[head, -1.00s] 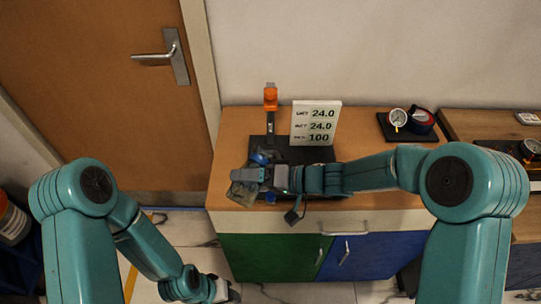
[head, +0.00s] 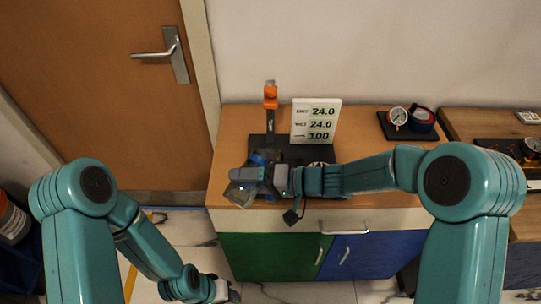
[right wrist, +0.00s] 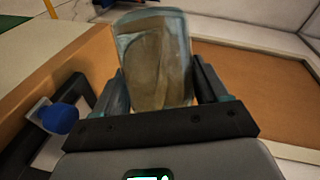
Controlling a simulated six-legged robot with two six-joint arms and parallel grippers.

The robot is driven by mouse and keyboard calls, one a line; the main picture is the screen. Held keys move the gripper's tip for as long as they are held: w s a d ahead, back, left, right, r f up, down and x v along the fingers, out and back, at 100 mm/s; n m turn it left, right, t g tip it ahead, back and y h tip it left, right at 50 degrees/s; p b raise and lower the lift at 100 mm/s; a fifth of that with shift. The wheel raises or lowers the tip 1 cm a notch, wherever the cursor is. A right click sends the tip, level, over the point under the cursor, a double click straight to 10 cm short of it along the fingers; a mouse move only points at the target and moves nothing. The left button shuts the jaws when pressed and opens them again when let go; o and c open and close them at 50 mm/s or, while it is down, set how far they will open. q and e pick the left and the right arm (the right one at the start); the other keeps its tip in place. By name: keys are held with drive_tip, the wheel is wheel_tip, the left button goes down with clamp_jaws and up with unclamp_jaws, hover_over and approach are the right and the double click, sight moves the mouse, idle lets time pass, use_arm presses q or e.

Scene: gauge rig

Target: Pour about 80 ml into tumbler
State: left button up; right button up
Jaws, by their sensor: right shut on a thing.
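My right gripper (head: 246,182) is shut on a clear glass vessel (head: 238,196) at the front left of the wooden counter. In the right wrist view the clear glass vessel (right wrist: 153,50) sits between the two dark fingers. It looks tilted in the head view. I cannot tell whether liquid is in it, or whether it is the tumbler. A blue item (head: 257,159) shows just behind the gripper, partly hidden by it. My left gripper (head: 228,293) hangs low at the bottom edge, away from the counter; its jaws are too small to read.
A black stand with an orange top (head: 271,97) and a white sign (head: 316,120) reading 24.0, 24.0 and 100 stand behind my right arm. Round gauges (head: 398,117) lie on a black pad at right. A blue round part (right wrist: 60,118) is in the right wrist view.

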drive_tip(key=shift+s+r+p, duration=0.15)
drive_tip(key=shift+r+p, duration=0.15)
drive_tip(key=shift+w+d+p, duration=0.1)
drive_tip(key=shift+w+p, duration=0.2)
drive_tip(key=shift+p, duration=0.05)
drive_tip(key=shift+s, duration=0.1)
drive_tip(key=shift+w+d+r+m+p, duration=0.1)
drive_tip(key=shift+w+r+m+p, duration=0.25)
drive_tip(key=shift+p, duration=0.4)
drive_tip(key=shift+s+f+y, duration=0.1)
drive_tip(key=shift+s+y, duration=0.05)
drive_tip(key=shift+y, duration=0.15)
drive_tip(key=shift+p, duration=0.3)
drive_tip(key=shift+d+r+m+p, duration=0.1)
drive_tip(key=shift+r+m+p, duration=0.2)
drive_tip(key=shift+p, duration=0.3)
